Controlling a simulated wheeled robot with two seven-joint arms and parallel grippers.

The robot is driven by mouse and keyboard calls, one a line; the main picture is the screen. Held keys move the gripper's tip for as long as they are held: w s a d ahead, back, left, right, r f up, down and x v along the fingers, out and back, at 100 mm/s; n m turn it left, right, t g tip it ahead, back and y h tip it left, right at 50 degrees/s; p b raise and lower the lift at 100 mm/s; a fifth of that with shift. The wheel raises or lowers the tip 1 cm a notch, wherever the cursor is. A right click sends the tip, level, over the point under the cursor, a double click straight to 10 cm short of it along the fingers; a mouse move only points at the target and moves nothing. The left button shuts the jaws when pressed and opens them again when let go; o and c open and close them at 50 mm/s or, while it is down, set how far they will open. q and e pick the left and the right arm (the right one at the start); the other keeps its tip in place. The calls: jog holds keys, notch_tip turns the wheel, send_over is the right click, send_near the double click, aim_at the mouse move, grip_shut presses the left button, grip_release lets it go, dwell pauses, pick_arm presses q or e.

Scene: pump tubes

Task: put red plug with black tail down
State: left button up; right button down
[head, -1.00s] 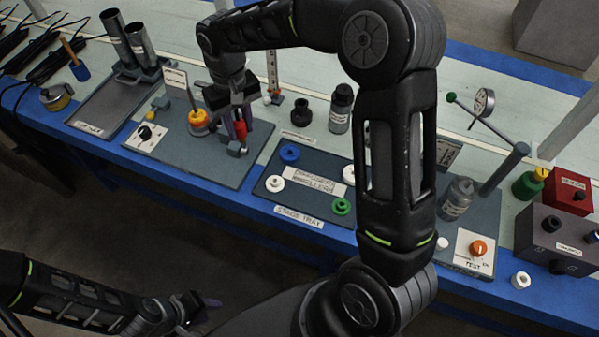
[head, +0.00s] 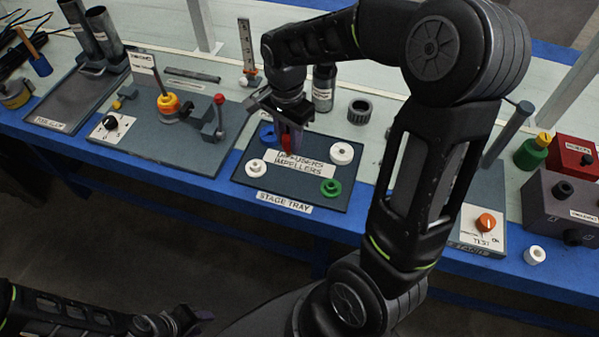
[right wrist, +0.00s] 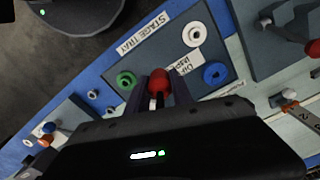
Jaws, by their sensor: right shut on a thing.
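My right gripper (head: 289,143) is shut on the red plug (head: 286,145) over the stage tray (head: 240,176). Much of the tail is hidden by the gripper. Whether the plug touches the tray cannot be told. My left gripper (head: 196,319) is low at the bottom left, away from the table. Its finger opening is unclear.
The tray bears a blue ring (head: 267,132), white rings (head: 256,168) (head: 342,153) and a green ring (head: 331,187) around the label (head: 300,165). Left is a board with a red-balled lever (head: 219,99). A dark bottle (head: 324,88) and knurled cap (head: 359,111) stand behind.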

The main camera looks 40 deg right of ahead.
jog(key=shift+s+d+f+m, duration=0.2)
jog(key=shift+s+f+m, duration=0.1)
jog(key=shift+m, duration=0.1)
send_over(293, 179)
notch_tip(293, 179, down, 6)
jog(key=shift+f, duration=0.1)
dwell(0.3)
jog(key=shift+f+b, duration=0.4)
jog(key=shift+f, duration=1.45)
